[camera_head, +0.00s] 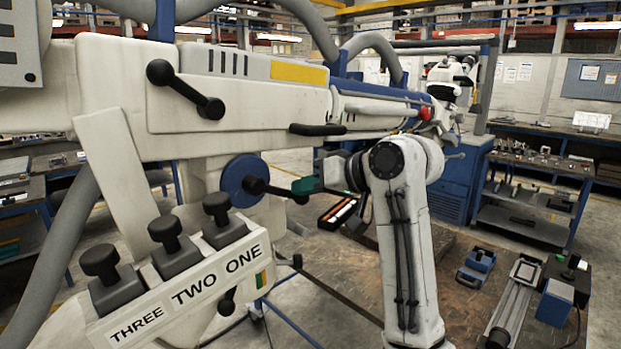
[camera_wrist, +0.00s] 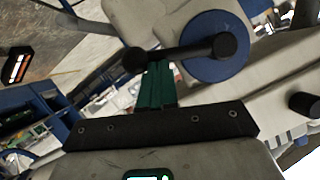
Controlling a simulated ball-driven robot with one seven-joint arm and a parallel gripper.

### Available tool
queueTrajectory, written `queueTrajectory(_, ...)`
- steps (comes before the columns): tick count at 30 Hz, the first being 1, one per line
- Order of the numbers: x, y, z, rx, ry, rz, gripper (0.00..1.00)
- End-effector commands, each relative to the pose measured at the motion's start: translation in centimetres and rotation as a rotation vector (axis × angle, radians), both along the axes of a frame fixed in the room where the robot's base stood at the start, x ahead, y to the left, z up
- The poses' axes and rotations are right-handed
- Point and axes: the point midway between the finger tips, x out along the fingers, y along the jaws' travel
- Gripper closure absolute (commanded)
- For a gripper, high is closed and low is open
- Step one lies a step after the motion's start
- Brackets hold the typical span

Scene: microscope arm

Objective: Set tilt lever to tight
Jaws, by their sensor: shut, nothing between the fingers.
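A black lever (camera_head: 275,190) with knobbed ends sits on a blue disc (camera_head: 238,180) on the side of the white microscope arm. In the head view it runs from the disc to the right and slightly down. In the wrist view the lever (camera_wrist: 180,52) lies across the picture, with the blue disc (camera_wrist: 208,68) at its right end. My gripper (camera_head: 302,186) has green fingers. They are shut and empty, with the tips (camera_wrist: 158,66) close to the lever's bar. I cannot tell whether they touch it. No label for tight shows.
Another black lever (camera_head: 185,88) is higher on the white housing. Three black knobs (camera_head: 166,232) stand above a panel marked THREE, TWO, ONE. A black handle (camera_head: 318,129) and a red knob (camera_head: 425,113) are above my gripper. Benches (camera_head: 540,190) stand right.

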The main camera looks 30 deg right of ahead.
Motion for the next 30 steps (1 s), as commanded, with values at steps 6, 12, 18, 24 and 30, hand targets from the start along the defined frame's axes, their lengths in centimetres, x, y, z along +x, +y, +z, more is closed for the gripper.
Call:
queueTrajectory(6,0.2,0.6,-1.9,0.197,0.069,0.004,1.0)
queueTrajectory(12,0.0,1.2,-3.2,0.364,0.123,0.004,1.0)
queueTrajectory(18,-0.2,1.8,-4.2,0.5,0.167,0.005,1.0)
queueTrajectory(24,-0.4,2.4,-4.7,0.59,0.196,0.006,1.0)
queueTrajectory(30,-0.5,2.6,-5.0,0.638,0.211,0.005,1.0)
